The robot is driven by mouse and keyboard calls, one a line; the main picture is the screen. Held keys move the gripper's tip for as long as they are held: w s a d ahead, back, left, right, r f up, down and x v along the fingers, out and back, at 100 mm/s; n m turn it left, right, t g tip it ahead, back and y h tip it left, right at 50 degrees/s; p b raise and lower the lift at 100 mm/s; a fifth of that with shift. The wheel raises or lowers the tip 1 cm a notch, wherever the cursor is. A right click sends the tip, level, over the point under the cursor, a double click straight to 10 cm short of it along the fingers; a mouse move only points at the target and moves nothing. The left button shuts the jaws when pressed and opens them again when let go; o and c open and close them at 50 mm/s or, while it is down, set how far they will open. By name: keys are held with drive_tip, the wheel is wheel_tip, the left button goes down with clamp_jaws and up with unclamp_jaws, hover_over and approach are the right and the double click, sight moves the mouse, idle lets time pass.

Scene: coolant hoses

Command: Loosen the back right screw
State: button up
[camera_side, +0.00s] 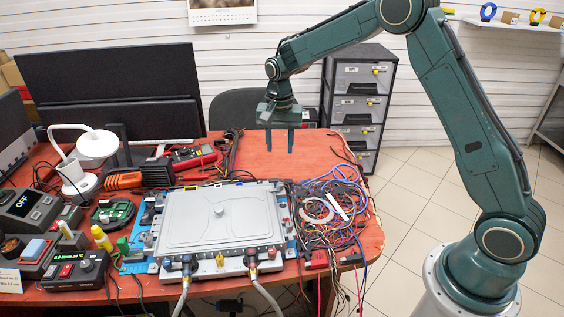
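A grey metal unit (218,218) with a flat lid lies on the red table. Screws are too small in this view to make out, including one at the back right. My gripper (279,142) points down, high over the back right of the unit and apart from it. Its two dark fingers are spread with nothing between them.
A tangle of coloured wires (335,212) lies right of the unit. Instruments and a white lamp (97,146) crowd the left side. A black monitor (112,88) stands behind. The red table (290,158) is fairly clear at the back right. A drawer cabinet (360,100) stands beyond.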

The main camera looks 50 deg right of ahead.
sight(280, 184)
wheel_tip(280, 184, down, 13)
drive_tip(key=shift+r, duration=0.1)
idle(0.5)
clamp_jaws()
